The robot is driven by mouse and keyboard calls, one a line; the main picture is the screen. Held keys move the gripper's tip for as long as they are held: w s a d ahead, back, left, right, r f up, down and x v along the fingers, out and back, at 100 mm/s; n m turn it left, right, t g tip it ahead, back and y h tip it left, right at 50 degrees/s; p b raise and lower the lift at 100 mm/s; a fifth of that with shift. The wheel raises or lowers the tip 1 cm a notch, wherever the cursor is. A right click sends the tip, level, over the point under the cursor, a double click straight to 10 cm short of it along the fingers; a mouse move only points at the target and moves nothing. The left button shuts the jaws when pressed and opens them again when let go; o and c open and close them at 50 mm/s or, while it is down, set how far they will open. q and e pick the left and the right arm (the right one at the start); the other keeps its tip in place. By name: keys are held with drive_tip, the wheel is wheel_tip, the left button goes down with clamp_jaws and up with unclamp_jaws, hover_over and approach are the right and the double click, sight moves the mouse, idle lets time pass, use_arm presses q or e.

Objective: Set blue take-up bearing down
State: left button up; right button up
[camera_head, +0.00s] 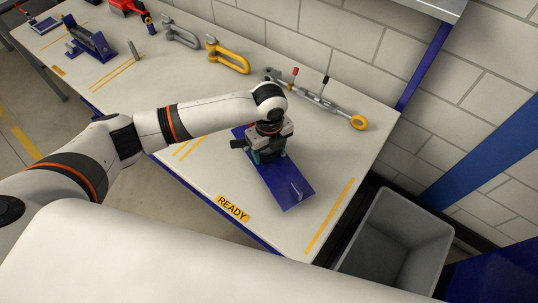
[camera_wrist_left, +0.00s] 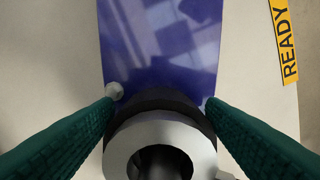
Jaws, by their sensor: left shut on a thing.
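The blue take-up bearing (camera_head: 287,188) is a long, flat blue plate above or on the near right part of the pale table (camera_head: 340,150), close to the READY label (camera_head: 232,208). My left gripper (camera_head: 266,156) reaches down over its far half and is shut on it. In the left wrist view, the green fingers (camera_wrist_left: 160,104) sit on both sides of a dark collar with a grey ring (camera_wrist_left: 160,148), and the blue plate (camera_wrist_left: 160,50) extends beyond. I cannot tell whether the plate's underside touches the table. My right gripper is not in view.
Yellow line marks (camera_head: 330,215) lie right of the plate. A turnbuckle (camera_head: 315,98), a yellow shackle (camera_head: 228,57), a grey shackle (camera_head: 181,33) and another blue fixture (camera_head: 93,45) lie farther back. A grey bin (camera_head: 395,230) stands beyond the right table edge.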

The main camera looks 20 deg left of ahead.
sight(269, 152)
use_arm(q)
drive_tip(key=shift+f, duration=1.65)
drive_tip(key=shift+f, duration=0.1)
drive_tip(key=o, duration=1.3)
drive_tip(key=shift+o, duration=0.2)
drive_tip(key=shift+r, duration=0.35)
wheel_tip(269, 152, up, 12)
drive_tip(key=shift+f+b, duration=0.25)
drive_tip(key=shift+b, duration=0.3)
